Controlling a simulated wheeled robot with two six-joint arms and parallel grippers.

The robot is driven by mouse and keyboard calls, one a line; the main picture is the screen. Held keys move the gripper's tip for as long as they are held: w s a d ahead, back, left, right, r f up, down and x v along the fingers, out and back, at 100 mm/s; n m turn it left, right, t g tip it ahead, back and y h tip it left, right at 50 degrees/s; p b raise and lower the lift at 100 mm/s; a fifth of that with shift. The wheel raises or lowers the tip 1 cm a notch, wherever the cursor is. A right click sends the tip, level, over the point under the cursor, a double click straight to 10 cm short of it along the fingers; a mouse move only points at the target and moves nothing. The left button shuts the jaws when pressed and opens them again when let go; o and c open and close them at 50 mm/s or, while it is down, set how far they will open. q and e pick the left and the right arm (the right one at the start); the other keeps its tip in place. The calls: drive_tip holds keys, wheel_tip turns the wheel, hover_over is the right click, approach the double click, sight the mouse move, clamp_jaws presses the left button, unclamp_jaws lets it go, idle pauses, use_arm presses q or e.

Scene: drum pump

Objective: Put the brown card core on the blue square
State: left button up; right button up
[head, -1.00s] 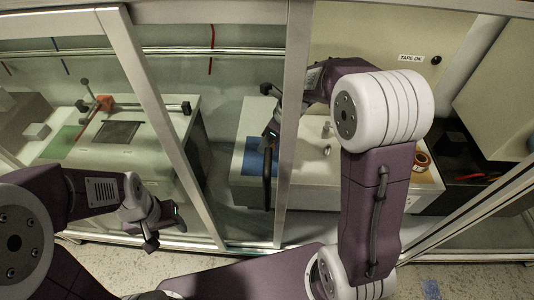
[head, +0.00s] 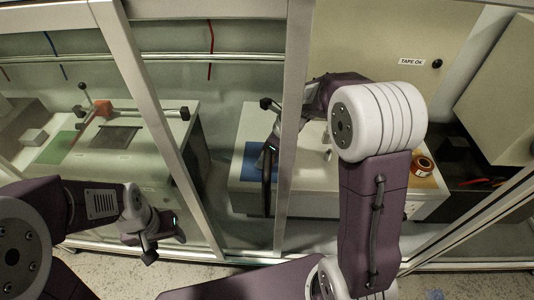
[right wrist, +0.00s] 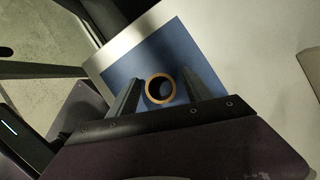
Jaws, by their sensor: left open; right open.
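In the right wrist view the brown card core (right wrist: 149,96) shows end-on as a ring, over the blue square (right wrist: 185,52). It looks upright; I cannot tell surely whether its base touches the square. My right gripper (right wrist: 162,90) is open, one finger on each side of the core, with a small gap showing on the left. In the head view the blue square (head: 251,164) is partly covered by my right gripper (head: 268,150), and the core is hidden. My left gripper (head: 160,238) is open and empty, low at the left, away from the core.
An orange-brown tape roll (head: 424,166) sits on the right end of the white bench (head: 237,196). Metal frame posts (head: 293,120) stand before the benches. At left, a bench (head: 165,125) carries a red-handled fitting (head: 103,107) and a green patch (head: 62,146).

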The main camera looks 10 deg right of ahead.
drive_tip(key=p+v, duration=0.6)
drive_tip(key=v, duration=0.6)
drive_tip(key=shift+p, duration=0.3)
drive_tip(key=shift+r, duration=0.15)
